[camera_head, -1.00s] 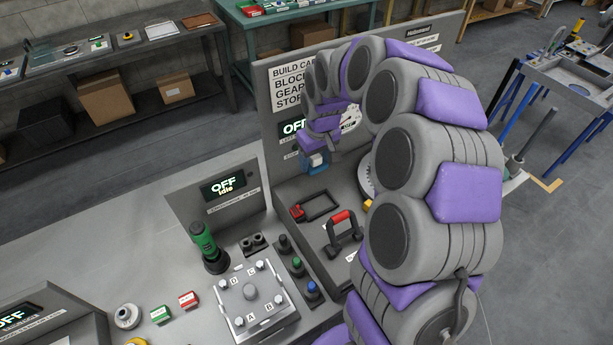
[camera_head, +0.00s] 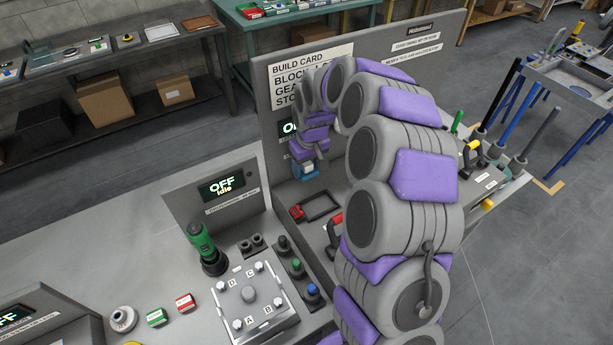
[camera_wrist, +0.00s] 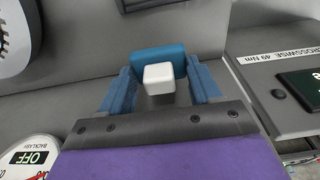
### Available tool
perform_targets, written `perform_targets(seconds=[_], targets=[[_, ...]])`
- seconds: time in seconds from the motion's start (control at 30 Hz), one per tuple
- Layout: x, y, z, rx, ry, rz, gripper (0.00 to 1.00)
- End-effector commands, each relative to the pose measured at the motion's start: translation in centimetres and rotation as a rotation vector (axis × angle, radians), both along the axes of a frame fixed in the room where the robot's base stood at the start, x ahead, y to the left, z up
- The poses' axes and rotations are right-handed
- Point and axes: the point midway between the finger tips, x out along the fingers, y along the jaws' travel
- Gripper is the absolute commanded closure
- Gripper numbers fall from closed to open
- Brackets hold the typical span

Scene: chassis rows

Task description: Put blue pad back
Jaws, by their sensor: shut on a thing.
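The blue pad (camera_wrist: 172,52) is a flat blue block with a white cube-shaped part on its near side, seen between my fingers in the wrist view. My gripper (camera_wrist: 162,88) has a blue finger on each side and is shut on the blue pad. In the head view my gripper (camera_head: 305,170) hangs low in front of the upright panel, above the grey bench surface. The pad is too small there to tell from the fingers.
A red-cornered dark frame (camera_head: 316,207) lies just below my gripper. A red-handled part (camera_head: 334,228) stands partly behind my arm. The BUILD CARD panel (camera_head: 283,80) rises behind. A BACKLASH gauge (camera_wrist: 30,158) is at lower left in the wrist view.

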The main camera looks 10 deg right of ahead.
Motion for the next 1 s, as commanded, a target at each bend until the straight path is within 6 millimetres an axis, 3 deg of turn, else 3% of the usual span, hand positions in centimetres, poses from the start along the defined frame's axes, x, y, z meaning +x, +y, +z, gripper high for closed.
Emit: perform_targets(seconds=[0.37, 0.7, 0.73, 1.0], targets=[[0.2, 0.1, -4.8, 0.001, 0.001, 0.0, 0.68], [0.4, 0.1, -4.9, -0.001, 0.002, 0.001, 0.68], [0.4, 0.1, -4.9, -0.001, 0.002, 0.001, 0.36], [0.4, 0.1, -4.9, 0.0, 0.001, 0.001, 0.12]])
